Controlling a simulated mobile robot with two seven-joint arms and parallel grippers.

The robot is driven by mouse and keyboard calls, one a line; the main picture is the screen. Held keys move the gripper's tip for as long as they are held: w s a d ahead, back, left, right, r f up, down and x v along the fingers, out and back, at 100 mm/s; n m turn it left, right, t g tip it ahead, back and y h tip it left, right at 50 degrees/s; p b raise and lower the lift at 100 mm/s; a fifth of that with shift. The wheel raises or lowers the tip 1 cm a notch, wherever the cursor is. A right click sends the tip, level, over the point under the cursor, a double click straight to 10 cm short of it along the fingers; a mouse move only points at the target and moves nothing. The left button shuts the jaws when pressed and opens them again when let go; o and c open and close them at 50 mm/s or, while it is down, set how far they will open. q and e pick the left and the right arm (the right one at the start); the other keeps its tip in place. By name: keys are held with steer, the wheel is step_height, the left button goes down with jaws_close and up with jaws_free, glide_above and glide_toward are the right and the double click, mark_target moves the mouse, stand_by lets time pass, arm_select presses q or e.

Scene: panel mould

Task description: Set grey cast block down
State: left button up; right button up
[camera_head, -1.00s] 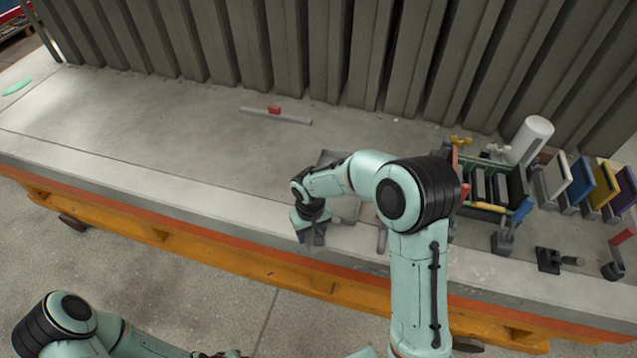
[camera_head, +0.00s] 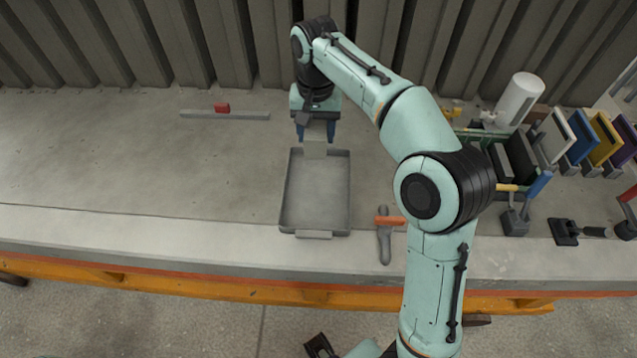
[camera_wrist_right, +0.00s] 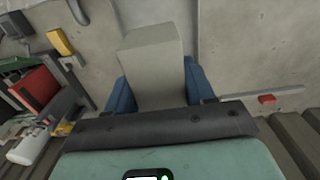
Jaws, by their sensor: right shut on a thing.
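My right gripper (camera_head: 316,136) is at the far end of the grey tray (camera_head: 285,192), its blue fingers pointing down. It is shut on the grey cast block (camera_wrist_right: 152,62), which shows clearly between the two blue fingers in the right wrist view. In the head view the block (camera_head: 316,129) is mostly hidden by the gripper. I cannot tell whether the block touches the bench or the tray's end. The tray looks empty. My left gripper is not clearly in view.
A grey bar with a red block (camera_head: 222,107) lies left of the gripper. A trowel-like tool (camera_head: 385,235) lies right of the tray. Racks with coloured panels (camera_head: 580,137) and a white cylinder (camera_head: 519,100) stand at right. Corrugated wall is close behind; the bench's left is clear.

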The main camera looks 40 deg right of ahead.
steer(key=shift+d+f, duration=0.1)
steer(key=shift+d, duration=0.05)
steer(key=b, duration=0.3)
glide_above(317, 192)
step_height(317, 192, down, 14)
steer(key=shift+d+f, duration=0.1)
steer(key=shift+f, duration=0.15)
steer(key=shift+f+b, duration=0.55)
steer(key=shift+f, duration=1.7)
steer(key=shift+f, duration=0.1)
steer(key=o, duration=1.3)
steer(key=shift+f, duration=0.1)
steer(key=shift+c, duration=0.2)
step_height(317, 192, up, 12)
steer(key=p, duration=0.2)
steer(key=shift+r, duration=0.2)
